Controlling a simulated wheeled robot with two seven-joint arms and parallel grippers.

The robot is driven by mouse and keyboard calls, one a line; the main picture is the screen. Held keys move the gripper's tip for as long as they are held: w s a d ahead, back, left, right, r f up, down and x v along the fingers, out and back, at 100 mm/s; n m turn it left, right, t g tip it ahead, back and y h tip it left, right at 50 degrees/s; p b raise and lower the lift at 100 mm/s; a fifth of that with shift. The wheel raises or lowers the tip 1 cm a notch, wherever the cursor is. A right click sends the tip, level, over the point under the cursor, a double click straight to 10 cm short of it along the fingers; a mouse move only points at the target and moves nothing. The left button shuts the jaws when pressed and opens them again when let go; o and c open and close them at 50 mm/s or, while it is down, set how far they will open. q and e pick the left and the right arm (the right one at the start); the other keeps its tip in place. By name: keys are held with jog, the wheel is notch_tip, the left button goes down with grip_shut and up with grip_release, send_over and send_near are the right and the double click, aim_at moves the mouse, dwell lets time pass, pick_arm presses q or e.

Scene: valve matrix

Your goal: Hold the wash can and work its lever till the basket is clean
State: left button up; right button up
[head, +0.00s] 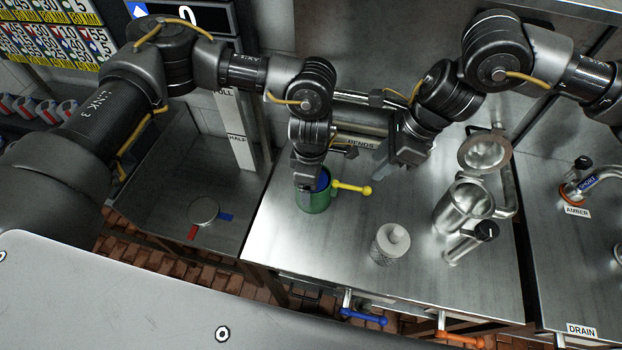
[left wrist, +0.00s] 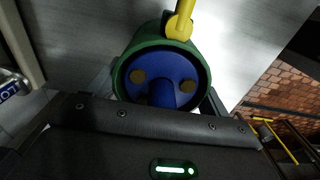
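The green wash can (head: 316,202) stands on the steel table, with a yellow ball-ended lever (head: 352,188) pointing right. My left gripper (head: 308,180) reaches down over it. In the left wrist view, the can (left wrist: 122,72) sits between the two fingers, which appear to press its sides. Inside is a blue round piece (left wrist: 160,70) with brownish spots; its lower part is partly hidden. The yellow lever (left wrist: 181,22) shows at the top. My right gripper (head: 378,160) is open and empty above the table, right of and behind the lever, not touching it.
Blue (head: 363,317) and orange (head: 460,339) levers line the front edge.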

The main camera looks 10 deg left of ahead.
pick_arm(q)
jog(key=c, duration=0.6)
jog(key=shift+c, duration=0.2)
pick_arm(e)
jog(key=shift+s+f, duration=0.1)
jog(key=shift+f, duration=0.1)
jog(key=c, duration=0.4)
jog(key=shift+s+d+f+y, duration=0.1)
jog(key=shift+s+f+y, duration=0.05)
jog(key=shift+f+y, duration=0.15)
jog(key=shift+c, duration=1)
jog(key=shift+d+f+m, duration=0.2)
jog(key=shift+f+m, duration=0.05)
jog(key=shift+m, duration=0.05)
grip_shut()
jog(key=shift+d+f+y, duration=0.1)
jog(key=shift+d+y, duration=0.1)
jog(key=shift+y, duration=0.1)
jog(key=shift+a, duration=0.1)
